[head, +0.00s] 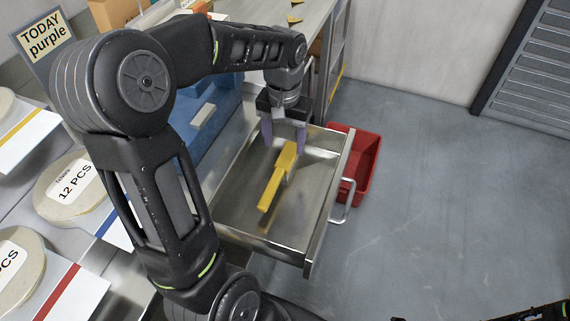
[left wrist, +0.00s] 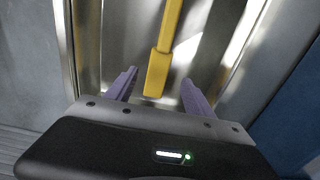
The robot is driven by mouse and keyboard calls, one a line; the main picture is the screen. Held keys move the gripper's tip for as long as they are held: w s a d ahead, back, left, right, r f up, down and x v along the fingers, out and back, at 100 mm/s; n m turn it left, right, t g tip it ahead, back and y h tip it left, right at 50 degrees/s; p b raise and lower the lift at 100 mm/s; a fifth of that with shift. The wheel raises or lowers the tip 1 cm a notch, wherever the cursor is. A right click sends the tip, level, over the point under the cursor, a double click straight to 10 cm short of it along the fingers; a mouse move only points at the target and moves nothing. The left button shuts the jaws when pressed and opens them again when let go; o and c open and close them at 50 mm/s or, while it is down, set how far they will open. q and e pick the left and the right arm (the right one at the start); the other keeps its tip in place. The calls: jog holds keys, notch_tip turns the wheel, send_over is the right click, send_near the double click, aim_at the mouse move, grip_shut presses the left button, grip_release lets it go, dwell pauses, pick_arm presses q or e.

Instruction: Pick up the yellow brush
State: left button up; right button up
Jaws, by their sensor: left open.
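The yellow brush (head: 270,190) lies in the open metal drawer (head: 236,212), its far end towards my left gripper. My left gripper (head: 284,146) is over the far part of the drawer, pointing down, with its purple fingers apart. In the left wrist view the brush (left wrist: 158,72) shows between the two open fingers of the gripper (left wrist: 159,80), with a gap on each side. Nothing is held. The brush's height relative to the fingertips is hard to tell. My right gripper is not clearly seen.
A red bin (head: 366,160) stands on the floor beyond the drawer's front. The drawer handle (head: 346,203) sticks out on the right. The grey floor at right is clear.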

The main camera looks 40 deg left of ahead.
aim_at(284, 161)
pick_arm(q)
jog(key=shift+f, duration=1.3)
jog(key=shift+f, duration=0.1)
jog(key=f, duration=0.5)
jog(key=shift+s+d, duration=0.2)
jog(key=shift+c, duration=0.3)
grip_shut()
